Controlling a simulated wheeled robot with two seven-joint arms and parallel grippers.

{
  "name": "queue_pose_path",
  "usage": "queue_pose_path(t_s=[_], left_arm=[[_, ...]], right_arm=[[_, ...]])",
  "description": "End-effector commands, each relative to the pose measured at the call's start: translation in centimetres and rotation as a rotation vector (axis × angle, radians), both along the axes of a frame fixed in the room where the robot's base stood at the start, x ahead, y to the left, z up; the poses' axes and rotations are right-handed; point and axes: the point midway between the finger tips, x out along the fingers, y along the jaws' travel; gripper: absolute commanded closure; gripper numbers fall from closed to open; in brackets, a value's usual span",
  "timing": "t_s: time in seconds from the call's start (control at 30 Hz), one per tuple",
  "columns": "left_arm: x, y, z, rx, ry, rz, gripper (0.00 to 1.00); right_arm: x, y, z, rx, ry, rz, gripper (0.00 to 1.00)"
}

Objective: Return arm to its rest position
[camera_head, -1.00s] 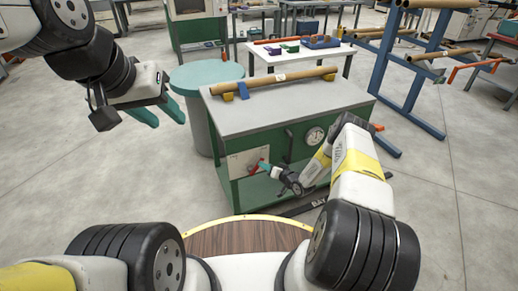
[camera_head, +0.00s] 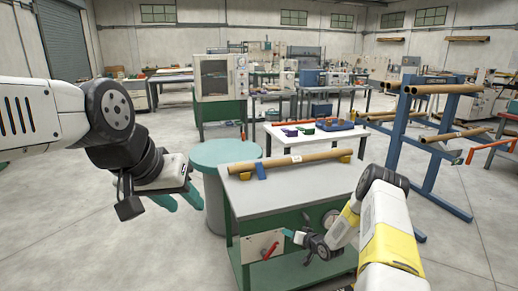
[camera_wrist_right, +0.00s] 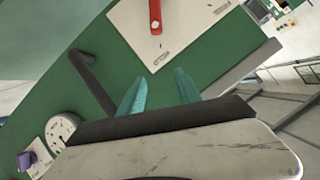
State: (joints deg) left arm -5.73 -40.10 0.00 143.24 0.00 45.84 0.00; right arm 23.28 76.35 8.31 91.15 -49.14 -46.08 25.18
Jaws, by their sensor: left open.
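My left arm comes in from the left of the head view, raised beside the bench; its gripper (camera_head: 182,199) has teal fingers apart and empty. My right arm reaches down from the lower right to the bench's green front. My right gripper (camera_head: 290,233) is near a white panel (camera_head: 258,246) with a red lever (camera_head: 270,250). In the right wrist view my right gripper (camera_wrist_right: 162,84) is open, with nothing between its teal fingers. The red lever (camera_wrist_right: 155,14) shows ahead of the fingertips, apart from them.
A cardboard tube (camera_head: 290,161) lies on supports on the grey bench top (camera_head: 290,190). A round teal-topped drum (camera_head: 222,152) stands left of the bench. A blue rack (camera_head: 402,140) holds tubes at right. A dial (camera_wrist_right: 62,128) and a dark bar handle (camera_wrist_right: 92,82) are on the green front.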

Motion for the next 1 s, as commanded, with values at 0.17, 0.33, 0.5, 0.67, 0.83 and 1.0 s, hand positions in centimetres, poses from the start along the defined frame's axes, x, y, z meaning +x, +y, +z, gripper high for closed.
queue_pose_path(t_s=[0.17,0.33,0.5,0.67,0.83,1.0], left_arm=[[0.0,0.0,0.0,0.0,0.0,0.0,0.59],[0.0,0.0,0.0,0.0,0.0,0.0,0.59],[0.0,0.0,0.0,0.0,0.0,0.0,0.59],[0.0,0.0,0.0,0.0,0.0,0.0,0.59],[0.0,0.0,0.0,0.0,0.0,0.0,0.59],[0.0,0.0,0.0,0.0,0.0,0.0,0.59]], right_arm=[[2.2,-2.3,10.1,-0.175,0.039,-0.016,0.6],[1.4,-3.7,19.3,-0.307,0.086,-0.046,0.6],[-1.8,-4.5,28.1,-0.402,0.138,-0.082,0.6],[-6.9,-4.6,35.3,-0.46,0.19,-0.112,0.6],[-14.0,-4.1,41.5,-0.487,0.248,-0.129,0.6],[-22.3,-3.1,45.7,-0.481,0.306,-0.127,0.6]])
